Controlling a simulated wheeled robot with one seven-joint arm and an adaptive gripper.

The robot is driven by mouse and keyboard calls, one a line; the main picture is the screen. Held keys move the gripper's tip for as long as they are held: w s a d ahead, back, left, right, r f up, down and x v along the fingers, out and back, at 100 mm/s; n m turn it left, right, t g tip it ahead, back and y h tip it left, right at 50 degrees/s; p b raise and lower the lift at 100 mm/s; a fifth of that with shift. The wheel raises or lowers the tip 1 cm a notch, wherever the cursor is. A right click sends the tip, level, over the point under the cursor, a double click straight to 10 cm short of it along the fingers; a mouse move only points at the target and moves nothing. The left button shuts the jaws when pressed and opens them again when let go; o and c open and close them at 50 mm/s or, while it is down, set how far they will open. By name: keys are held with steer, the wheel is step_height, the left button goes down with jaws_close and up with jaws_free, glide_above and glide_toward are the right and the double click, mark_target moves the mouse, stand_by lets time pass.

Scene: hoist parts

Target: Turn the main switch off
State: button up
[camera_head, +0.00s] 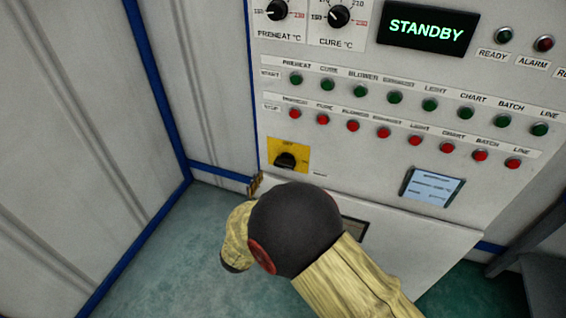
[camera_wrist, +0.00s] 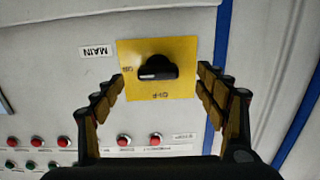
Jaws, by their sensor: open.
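The main switch is a black rotary knob (camera_head: 285,160) on a yellow plate (camera_head: 303,150), low on the left of the panel. In the wrist view, which is upside down, the black knob (camera_wrist: 157,68) lies crosswise on its yellow plate (camera_wrist: 180,48), in line with the "ON" mark at the left. "OFF" is at the plate's lower edge there. A "MAIN" label (camera_wrist: 96,51) is beside it. My gripper (camera_wrist: 160,77) is open, its fingers on either side of the plate, apart from the knob. In the head view my arm hides most of the gripper.
Rows of green (camera_head: 395,97) and red (camera_head: 383,132) buttons run above and right of the switch. A lit STANDBY display (camera_head: 427,27) and a small screen (camera_head: 433,187) are on the panel. A blue-edged wall (camera_head: 165,90) stands close at the left.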

mark_target(283, 168)
steer(key=shift+d+r+b+x, duration=0.1)
steer(key=shift+r+b+x, duration=0.2)
steer(key=shift+x, duration=1)
steer(key=shift+d+r+b+x, duration=0.15)
steer(key=shift+b+x, duration=0.3)
steer(key=shift+x, duration=0.85)
steer(key=shift+a+r+b+x, duration=0.1)
steer(key=shift+r+b+x, duration=0.2)
steer(key=shift+x, duration=1)
steer(key=shift+c, duration=0.9)
steer(key=c, duration=1)
